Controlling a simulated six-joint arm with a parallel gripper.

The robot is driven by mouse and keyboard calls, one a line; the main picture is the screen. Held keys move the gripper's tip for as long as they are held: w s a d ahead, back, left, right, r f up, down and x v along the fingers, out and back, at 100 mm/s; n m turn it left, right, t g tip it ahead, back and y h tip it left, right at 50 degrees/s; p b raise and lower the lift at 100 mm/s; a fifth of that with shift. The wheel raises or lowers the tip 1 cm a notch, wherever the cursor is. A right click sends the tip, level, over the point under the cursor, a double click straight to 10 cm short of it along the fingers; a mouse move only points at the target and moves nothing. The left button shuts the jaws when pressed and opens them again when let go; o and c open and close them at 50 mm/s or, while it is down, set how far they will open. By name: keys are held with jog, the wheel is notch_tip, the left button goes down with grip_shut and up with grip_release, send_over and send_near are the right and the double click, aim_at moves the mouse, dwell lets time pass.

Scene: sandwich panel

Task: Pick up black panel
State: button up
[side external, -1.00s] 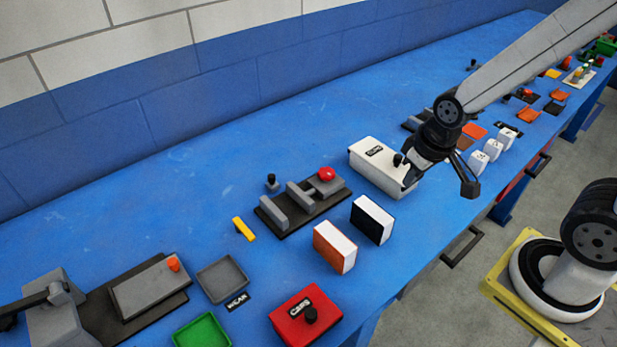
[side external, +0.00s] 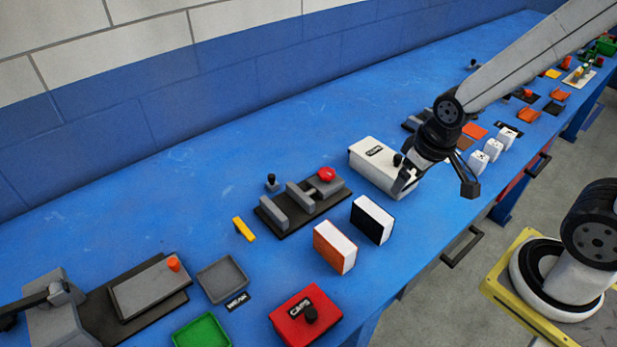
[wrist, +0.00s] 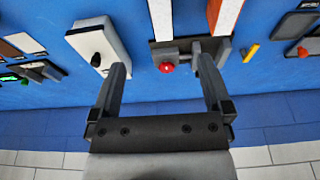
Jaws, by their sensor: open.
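A block with a black front face and a white face, the likely black panel (side external: 367,224), stands on the blue bench in the side view. Its white face shows at the top of the wrist view (wrist: 161,18), partly cut off by the frame edge. My gripper (side external: 437,183) hangs over the bench to the right of this block, by the white box with a black knob (side external: 368,172). In the wrist view the jaws of my gripper (wrist: 162,68) are spread and empty. The black panel lies beyond the fingertips, touching neither finger.
An orange-and-white block (side external: 334,247) stands just left of the black one. Behind them is a dark fixture with grey blocks and a red button (side external: 326,174). A red box (side external: 305,318) sits at the front edge. White blocks (side external: 486,152) stand at the right.

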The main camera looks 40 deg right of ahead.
jog(key=t, duration=0.2)
send_over(375, 211)
jog(key=s, duration=0.3)
jog(key=f, duration=0.9)
jog(key=shift+w+a+f, duration=0.15)
jog(key=shift+w+f, duration=0.05)
jog(key=shift+f, duration=0.05)
jog(key=shift+f, duration=0.1)
jog(key=shift+x, duration=1.2)
jog(key=shift+w+f, duration=0.1)
jog(key=shift+x, duration=2.5)
jog(key=shift+f, duration=0.25)
